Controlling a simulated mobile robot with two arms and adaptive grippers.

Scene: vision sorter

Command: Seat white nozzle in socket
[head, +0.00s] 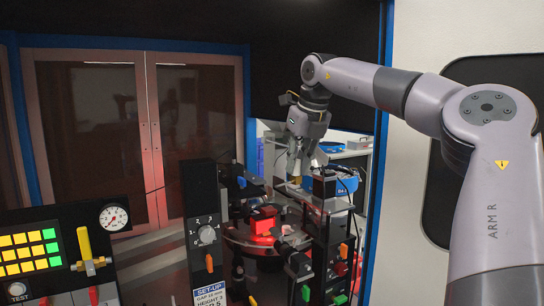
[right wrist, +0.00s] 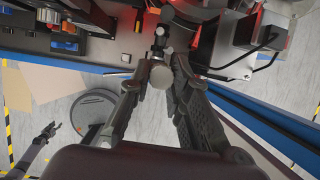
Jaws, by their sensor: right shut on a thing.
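My right gripper (head: 302,172) reaches down over the machine in the head view. In the right wrist view its fingers (right wrist: 158,70) are shut on a small pale grey-white round piece (right wrist: 160,76), which looks like the white nozzle. A dark stem with a round knob lies just beyond it in that view; I cannot tell whether they touch. The socket is not clearly made out in either view. My left gripper (right wrist: 49,132) shows small at the lower left of the right wrist view, its fingers apart and empty, away from the machine.
A round table with a red-lit block (head: 263,219) stands below and left of the right gripper. A black box (head: 324,187) with a cable is close on its right. Black control posts (head: 203,230) and a button panel (head: 30,250) stand in front. A blue rail (right wrist: 260,120) runs alongside.

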